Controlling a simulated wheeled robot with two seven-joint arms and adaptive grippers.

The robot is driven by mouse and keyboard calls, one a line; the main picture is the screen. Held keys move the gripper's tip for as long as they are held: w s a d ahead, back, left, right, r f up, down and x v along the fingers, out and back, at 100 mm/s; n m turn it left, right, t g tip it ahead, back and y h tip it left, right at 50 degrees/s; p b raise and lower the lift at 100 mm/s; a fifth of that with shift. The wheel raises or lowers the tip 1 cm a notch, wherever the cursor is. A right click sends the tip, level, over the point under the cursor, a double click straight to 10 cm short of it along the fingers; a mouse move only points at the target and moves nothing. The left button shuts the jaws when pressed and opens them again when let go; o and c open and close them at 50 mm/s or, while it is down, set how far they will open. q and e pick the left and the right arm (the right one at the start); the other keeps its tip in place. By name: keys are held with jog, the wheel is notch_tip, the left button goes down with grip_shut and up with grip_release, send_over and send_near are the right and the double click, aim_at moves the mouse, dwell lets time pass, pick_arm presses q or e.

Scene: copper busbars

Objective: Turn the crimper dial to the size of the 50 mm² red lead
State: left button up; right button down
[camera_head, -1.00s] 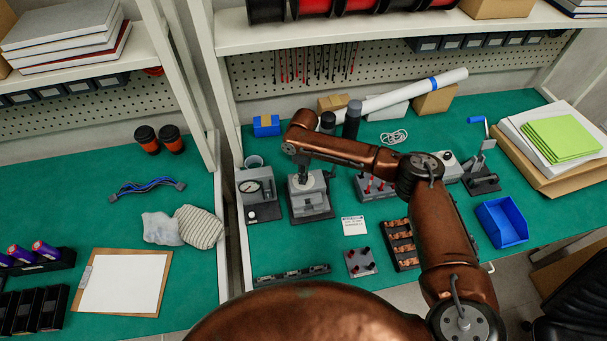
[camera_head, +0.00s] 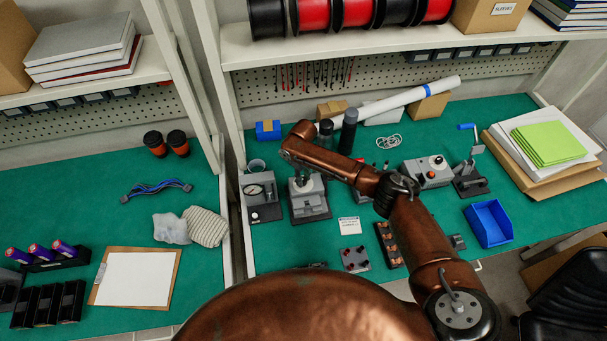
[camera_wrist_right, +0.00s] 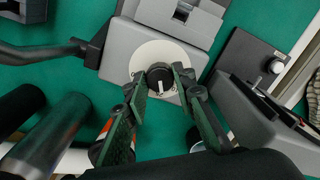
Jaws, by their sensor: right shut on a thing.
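The crimper (camera_head: 309,205) is a grey block machine on a dark base on the green bench. Its dial shows in the right wrist view as a black knob (camera_wrist_right: 157,75) with a white pointer, on a round pale plate (camera_wrist_right: 142,55). My right gripper (camera_wrist_right: 160,82) has one finger on each side of the knob and is shut on it. In the head view this gripper (camera_head: 301,176) is small, over the crimper's top. Size marks on the plate are not readable. Red and black leads (camera_head: 313,76) hang on the pegboard. My left gripper is out of view.
A gauge device (camera_head: 258,200) stands close left of the crimper. A small printed card (camera_head: 349,226) lies to its right. Dark bottles (camera_head: 349,130) stand behind my forearm. A blue bin (camera_head: 489,223) and a grey control box (camera_head: 428,172) are farther right.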

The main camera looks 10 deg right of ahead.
jog(key=m+p, duration=0.3)
jog(key=shift+a+r+m, duration=0.1)
jog(key=shift+r+m, duration=0.05)
jog(key=shift+m, duration=0.25)
jog(key=m+p, duration=0.3)
jog(key=m, duration=0.1)
jog(key=shift+m, duration=0.3)
jog(key=m+p, duration=0.2)
jog(key=m, duration=0.2)
jog(key=shift+m+p, duration=0.55)
jog(key=shift+m, duration=2.15)
jog(key=shift+w, duration=0.1)
jog(key=c, duration=1.6)
grip_release()
